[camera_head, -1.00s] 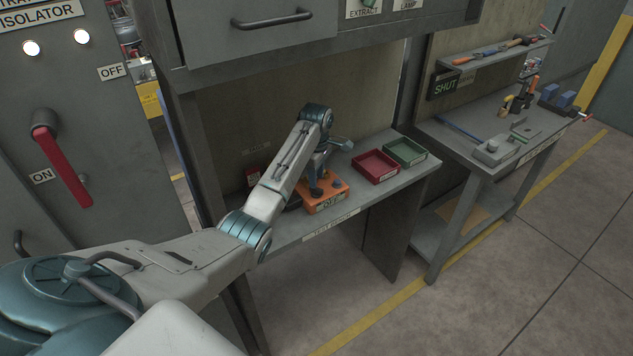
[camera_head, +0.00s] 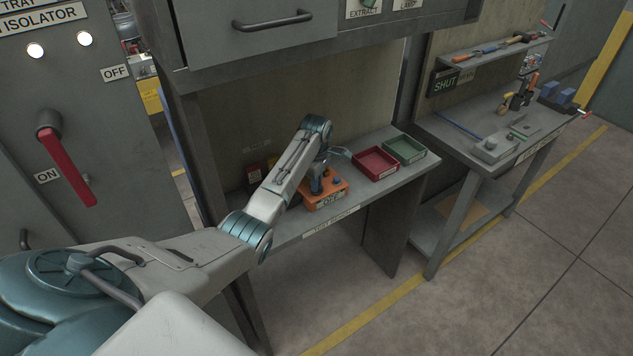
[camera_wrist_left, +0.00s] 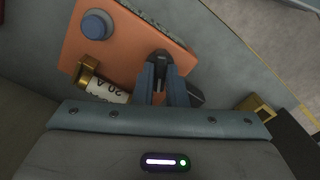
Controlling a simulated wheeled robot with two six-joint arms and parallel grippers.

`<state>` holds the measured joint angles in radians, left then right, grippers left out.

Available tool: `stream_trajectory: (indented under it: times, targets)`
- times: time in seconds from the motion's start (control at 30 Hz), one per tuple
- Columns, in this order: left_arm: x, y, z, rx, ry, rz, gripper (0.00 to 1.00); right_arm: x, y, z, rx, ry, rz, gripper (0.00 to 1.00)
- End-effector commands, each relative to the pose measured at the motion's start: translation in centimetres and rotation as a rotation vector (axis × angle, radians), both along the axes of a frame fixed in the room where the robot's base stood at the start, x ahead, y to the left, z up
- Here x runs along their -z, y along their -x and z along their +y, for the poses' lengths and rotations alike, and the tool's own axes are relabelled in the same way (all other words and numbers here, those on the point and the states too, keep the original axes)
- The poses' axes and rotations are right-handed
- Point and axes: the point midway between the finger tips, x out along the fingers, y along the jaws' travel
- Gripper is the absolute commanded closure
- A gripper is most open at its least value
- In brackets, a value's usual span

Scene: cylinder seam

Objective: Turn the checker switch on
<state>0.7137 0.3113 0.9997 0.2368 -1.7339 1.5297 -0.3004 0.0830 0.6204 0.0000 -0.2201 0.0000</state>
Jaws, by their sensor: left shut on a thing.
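The checker (camera_head: 325,201) is an orange box on the bench in the middle of the head view, with a small label on its front too blurred to read surely. In the left wrist view the checker (camera_wrist_left: 133,50) carries a round blue button (camera_wrist_left: 97,25) and a fuse marked 20 A (camera_wrist_left: 108,93) with a brass end. My left gripper (camera_head: 317,190) is over the checker. In the left wrist view its fingers (camera_wrist_left: 161,70) are shut on a small dark switch (camera_wrist_left: 159,55) on the checker's top. The fingers hide most of the switch, so its position cannot be told.
A red tray (camera_head: 376,164) and a green tray (camera_head: 404,150) stand right of the checker on the bench. Another brass-ended piece (camera_wrist_left: 258,108) lies at the right in the wrist view. A second bench (camera_head: 450,135) with tools stands further right.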

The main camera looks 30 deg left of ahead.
Motion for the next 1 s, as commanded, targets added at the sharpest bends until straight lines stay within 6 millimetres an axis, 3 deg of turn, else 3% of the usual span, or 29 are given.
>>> stream_trajectory:
  times: [0.37, 1.0]
  targets:
    - [-0.08, -0.08, 0.01, 0.142, 0.0, -0.002, 1.0, 0.03, 0.0, 0.59, 0.002, -0.006, 0.0, 0.64]
    - [-0.09, -0.06, 0.02, 0.723, -0.001, -0.002, 1.0, 0.01, -0.02, 0.26, 0.001, -0.003, 0.0, 0.64]
